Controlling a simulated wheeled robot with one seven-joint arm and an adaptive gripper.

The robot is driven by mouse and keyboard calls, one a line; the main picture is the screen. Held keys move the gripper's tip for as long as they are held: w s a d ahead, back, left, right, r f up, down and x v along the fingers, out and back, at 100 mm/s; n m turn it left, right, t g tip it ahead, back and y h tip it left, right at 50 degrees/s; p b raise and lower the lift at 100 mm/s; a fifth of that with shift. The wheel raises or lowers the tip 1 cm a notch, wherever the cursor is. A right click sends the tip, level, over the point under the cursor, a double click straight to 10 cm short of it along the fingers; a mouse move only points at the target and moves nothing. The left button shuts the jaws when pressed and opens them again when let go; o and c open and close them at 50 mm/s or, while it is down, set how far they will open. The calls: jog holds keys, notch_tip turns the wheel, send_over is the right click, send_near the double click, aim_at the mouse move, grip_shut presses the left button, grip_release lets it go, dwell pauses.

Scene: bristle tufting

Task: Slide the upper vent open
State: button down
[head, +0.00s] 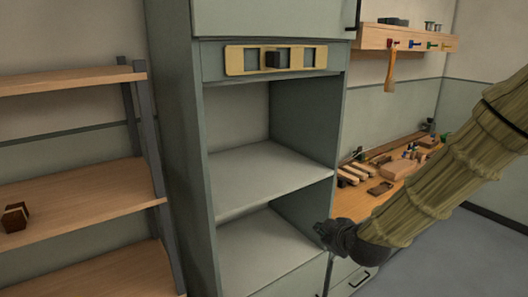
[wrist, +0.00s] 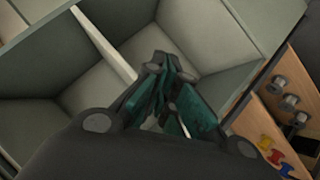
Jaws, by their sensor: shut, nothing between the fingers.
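The upper vent (head: 234,61) is a tan slotted strip on the cabinet's front, just above the open compartments. A dark brown block-shaped knob (head: 272,59) sits near the middle of it. Grey patches show in the strip on both sides of the knob. My gripper (head: 326,232) is low and to the right of the vent, in front of the cabinet's lower right side, well apart from the knob. In the wrist view my gripper (wrist: 165,82) has its dark teal fingers together and empty. The vent cannot be made out in the wrist view.
The grey-green cabinet (head: 178,130) has open compartments and a door (head: 270,18) above the vent. A wooden shelf rack (head: 75,190) stands at left. A workbench with tools (head: 400,170) and a peg rail (head: 400,40) are at right. The space before the vent is clear.

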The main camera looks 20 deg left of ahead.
jog(key=s+a+r+n+t+y, duration=0.1)
jog(key=a+r+n, duration=0.3)
jog(key=r, duration=1)
jog(key=s+a+r+n+t+y+p, duration=0.1)
jog(key=a+r, duration=0.5)
jog(key=r, duration=0.9)
jog(key=s+a+r+n+t+y, duration=0.2)
jog(key=a+r+n, duration=0.3)
jog(key=r, duration=1)
jog(key=shift+s+a+r+n+y, duration=0.3)
jog(key=shift+s+n+y, duration=0.2)
jog(key=shift+n+y, duration=0.25)
jog(key=shift+w+a, duration=0.1)
jog(key=p+x, duration=0.5)
jog(key=x, duration=0.5)
jog(key=shift+w+r+p, duration=0.1)
jog(key=shift+p, duration=0.2)
jog(key=shift+w+d+p, duration=0.85)
jog(key=shift+w+d, duration=0.25)
jog(key=shift+d, duration=0.05)
jog(key=shift+w+d, duration=0.1)
jog(key=shift+w, duration=0.2)
jog(key=shift+d, duration=0.1)
